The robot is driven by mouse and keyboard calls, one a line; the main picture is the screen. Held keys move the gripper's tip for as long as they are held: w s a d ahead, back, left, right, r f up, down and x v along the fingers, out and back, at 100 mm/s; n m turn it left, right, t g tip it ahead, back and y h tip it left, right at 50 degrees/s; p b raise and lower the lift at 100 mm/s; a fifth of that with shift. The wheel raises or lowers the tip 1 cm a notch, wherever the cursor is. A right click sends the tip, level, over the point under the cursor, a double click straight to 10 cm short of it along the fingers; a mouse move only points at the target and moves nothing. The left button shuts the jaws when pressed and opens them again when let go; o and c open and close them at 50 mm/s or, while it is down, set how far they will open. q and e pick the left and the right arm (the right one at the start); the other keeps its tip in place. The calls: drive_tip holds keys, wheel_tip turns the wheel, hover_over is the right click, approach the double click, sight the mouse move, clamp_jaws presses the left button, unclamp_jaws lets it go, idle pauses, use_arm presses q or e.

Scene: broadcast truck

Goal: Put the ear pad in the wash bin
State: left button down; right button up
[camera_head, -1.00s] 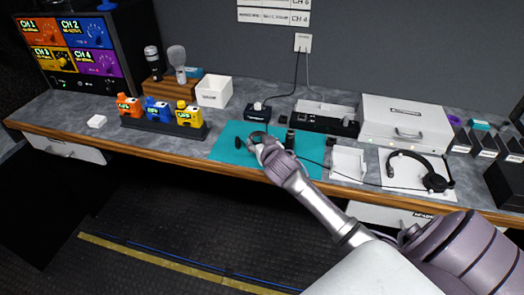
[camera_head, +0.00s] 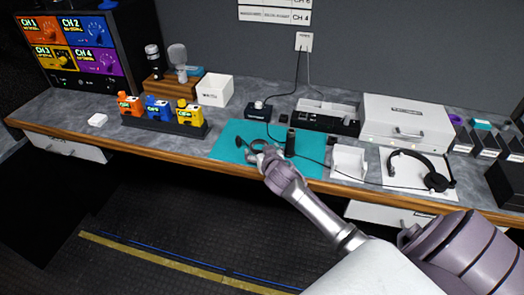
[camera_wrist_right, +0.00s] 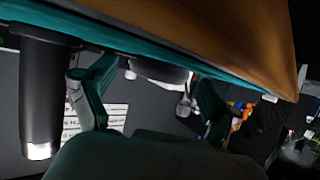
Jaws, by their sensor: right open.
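My right gripper (camera_head: 266,155) is open, low over the front part of the teal mat. A small dark piece, probably the ear pad (camera_head: 241,142), lies on the mat just left of the fingers; I cannot be sure which dark piece is the pad. In the right wrist view, a dark and pale rounded thing (camera_wrist_right: 158,72) shows between the spread fingers (camera_wrist_right: 150,95); whether they touch it is unclear. The white box with dark lettering, probably the wash bin (camera_head: 214,90), stands at the back left of the mat. My left gripper is not in view.
A black cylinder (camera_head: 290,142) stands on the teal mat (camera_head: 232,128) close right of the gripper; it also shows in the wrist view (camera_wrist_right: 42,95). Colored blocks (camera_head: 158,109) stand left. A white tray (camera_head: 349,161) and headset (camera_head: 436,182) lie right.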

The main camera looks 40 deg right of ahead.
drive_tip(key=shift+r, duration=0.1)
drive_tip(key=shift+r, duration=0.15)
drive_tip(key=v, duration=1.2)
